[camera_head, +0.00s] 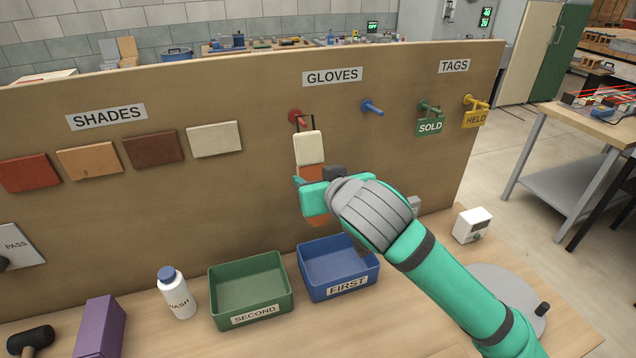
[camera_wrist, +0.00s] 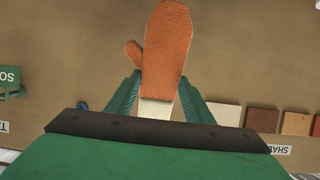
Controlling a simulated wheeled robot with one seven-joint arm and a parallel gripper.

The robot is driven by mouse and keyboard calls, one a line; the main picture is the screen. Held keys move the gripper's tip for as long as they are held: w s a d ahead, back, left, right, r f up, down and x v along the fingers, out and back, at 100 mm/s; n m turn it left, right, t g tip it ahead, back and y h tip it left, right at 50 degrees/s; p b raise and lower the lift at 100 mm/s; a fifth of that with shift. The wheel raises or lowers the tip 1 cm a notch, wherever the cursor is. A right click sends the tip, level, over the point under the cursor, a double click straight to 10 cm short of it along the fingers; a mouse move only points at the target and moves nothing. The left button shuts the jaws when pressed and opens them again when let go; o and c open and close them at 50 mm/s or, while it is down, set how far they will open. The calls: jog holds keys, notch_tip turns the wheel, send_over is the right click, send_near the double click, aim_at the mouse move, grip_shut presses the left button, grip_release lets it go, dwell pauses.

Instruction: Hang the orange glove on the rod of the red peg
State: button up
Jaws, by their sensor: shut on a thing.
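The orange glove (camera_head: 312,174) hangs upright with its cream cuff (camera_head: 309,148) up and a dark loop above the cuff. My gripper (camera_head: 312,196) is shut on the glove and hides part of its palm. In the wrist view the orange mitten (camera_wrist: 166,45) shows with its thumb to the left, between my green fingers. The red peg (camera_head: 297,117) is on the board just above the cuff. The loop overlaps the peg's rod in the head view; I cannot tell whether it is around the rod or in front of it. The red peg is not visible in the wrist view.
A blue peg (camera_head: 371,107) is right of the red one, under the GLOVES sign (camera_head: 332,76). Green and yellow pegs with tags are farther right. A blue FIRST bin (camera_head: 340,283) and green SECOND bin (camera_head: 250,313) stand below on the bench.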

jog(key=shift+w+a, duration=0.2)
jog(key=shift+w, duration=0.25)
jog(key=shift+w+a+f, duration=0.15)
jog(key=shift+w+f, duration=0.25)
jog(key=shift+w, duration=0.1)
jog(key=o, duration=1.1)
jog(key=shift+o, duration=0.2)
